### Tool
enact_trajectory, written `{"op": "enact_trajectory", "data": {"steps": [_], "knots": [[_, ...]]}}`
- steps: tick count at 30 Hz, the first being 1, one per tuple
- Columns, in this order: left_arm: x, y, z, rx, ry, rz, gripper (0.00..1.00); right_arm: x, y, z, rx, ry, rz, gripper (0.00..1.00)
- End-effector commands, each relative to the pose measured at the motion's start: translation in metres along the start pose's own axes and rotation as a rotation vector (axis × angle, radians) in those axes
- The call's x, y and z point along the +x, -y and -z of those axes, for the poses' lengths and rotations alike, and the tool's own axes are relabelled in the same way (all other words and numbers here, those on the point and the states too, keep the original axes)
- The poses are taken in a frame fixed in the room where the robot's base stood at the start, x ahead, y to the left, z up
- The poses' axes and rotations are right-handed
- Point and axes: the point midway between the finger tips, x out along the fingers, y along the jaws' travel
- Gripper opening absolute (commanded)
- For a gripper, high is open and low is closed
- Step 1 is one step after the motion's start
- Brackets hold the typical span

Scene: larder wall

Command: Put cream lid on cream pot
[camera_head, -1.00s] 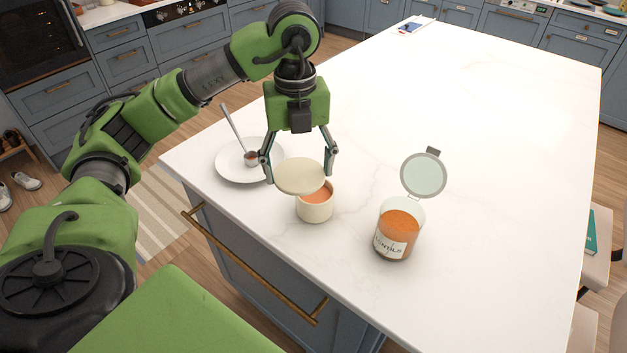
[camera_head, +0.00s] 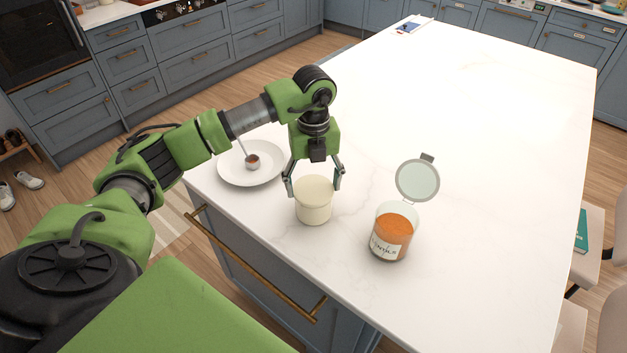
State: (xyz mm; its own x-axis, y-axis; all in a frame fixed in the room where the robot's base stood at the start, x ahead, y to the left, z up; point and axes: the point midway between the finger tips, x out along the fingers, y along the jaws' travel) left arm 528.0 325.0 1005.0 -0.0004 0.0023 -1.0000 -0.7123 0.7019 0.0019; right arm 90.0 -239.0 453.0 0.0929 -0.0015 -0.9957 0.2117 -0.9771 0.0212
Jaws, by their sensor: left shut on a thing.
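The cream pot (camera_head: 314,214) stands upright on the white worktop near its front edge. The cream lid (camera_head: 314,190) lies level over the pot's mouth and covers it, so the orange contents are hidden. It looks seated on the rim, though a small gap cannot be ruled out. My left gripper (camera_head: 314,186) comes down from above with a finger on each side of the lid, shut on it. My right gripper is not in view.
An open glass jar (camera_head: 391,236) of orange lentils stands right of the pot, its round lid (camera_head: 418,180) tipped back. A white plate (camera_head: 236,176) with a metal scoop (camera_head: 252,160) lies to the left.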

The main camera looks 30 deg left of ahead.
Motion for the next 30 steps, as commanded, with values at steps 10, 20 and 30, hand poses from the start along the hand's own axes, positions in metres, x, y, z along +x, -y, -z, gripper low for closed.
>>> {"op": "enact_trajectory", "data": {"steps": [10, 20, 30], "knots": [[0.007, 0.000, 0.000, 0.000, 0.000, 0.001, 0.44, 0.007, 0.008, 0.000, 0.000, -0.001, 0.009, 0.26], [0.008, 0.000, 0.000, -0.001, 0.000, 0.000, 0.86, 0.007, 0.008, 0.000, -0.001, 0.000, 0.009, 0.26], [-0.006, 0.001, 0.000, -0.001, 0.001, 0.002, 0.86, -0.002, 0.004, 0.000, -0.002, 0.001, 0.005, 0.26]]}}
